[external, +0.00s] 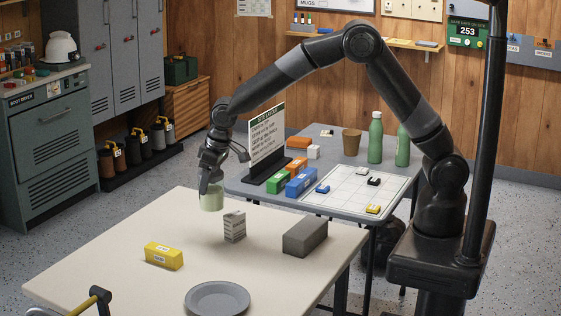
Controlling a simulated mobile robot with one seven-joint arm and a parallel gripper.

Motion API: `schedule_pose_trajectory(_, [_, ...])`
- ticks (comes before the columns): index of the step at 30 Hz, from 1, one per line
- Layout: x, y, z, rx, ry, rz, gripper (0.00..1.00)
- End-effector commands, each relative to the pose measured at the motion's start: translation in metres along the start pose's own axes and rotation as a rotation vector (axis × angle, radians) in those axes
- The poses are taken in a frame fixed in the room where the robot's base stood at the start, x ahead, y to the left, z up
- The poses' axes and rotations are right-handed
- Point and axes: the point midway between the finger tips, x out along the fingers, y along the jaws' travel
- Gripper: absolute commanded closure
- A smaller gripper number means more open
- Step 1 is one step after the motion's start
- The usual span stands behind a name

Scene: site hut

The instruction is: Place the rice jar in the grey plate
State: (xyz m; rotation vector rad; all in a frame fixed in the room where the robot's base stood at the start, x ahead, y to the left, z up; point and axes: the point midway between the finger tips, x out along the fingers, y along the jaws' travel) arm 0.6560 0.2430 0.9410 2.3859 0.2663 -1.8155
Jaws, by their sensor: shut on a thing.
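The rice jar appears to be the pale green jar (212,200) at the far side of the cream table. My gripper (211,187) points down from above and is shut on the jar's top. The jar looks upright; I cannot tell whether its base touches the table. The grey plate (217,298) lies flat and empty at the near edge of the table, well apart from the jar.
On the cream table (110,258) stand a small pale carton (234,227), a grey block (305,237) and a yellow box (164,256). A second table behind holds bottles, boxes and a sign (266,138).

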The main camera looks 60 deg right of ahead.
Motion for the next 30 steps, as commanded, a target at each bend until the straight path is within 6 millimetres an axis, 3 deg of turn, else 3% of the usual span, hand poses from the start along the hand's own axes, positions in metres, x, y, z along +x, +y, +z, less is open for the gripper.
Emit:
schedule_pose_trajectory(1, [-0.004, -0.03, 0.011, -0.055, 0.0, -0.016, 0.7])
schedule_pose_trajectory(3, [-0.009, -0.064, 0.026, -0.124, 0.0, -0.035, 0.7])
schedule_pose_trajectory(9, [-0.023, -0.141, 0.071, -0.294, 0.0, -0.081, 0.7])
schedule_pose_trajectory(12, [-0.028, -0.166, 0.088, -0.351, 0.0, -0.097, 0.7])
schedule_pose_trajectory(19, [-0.029, -0.194, 0.107, -0.41, 0.001, -0.112, 0.7])
schedule_pose_trajectory(30, [0.015, -0.272, 0.125, -0.413, 0.0, -0.111, 0.7])
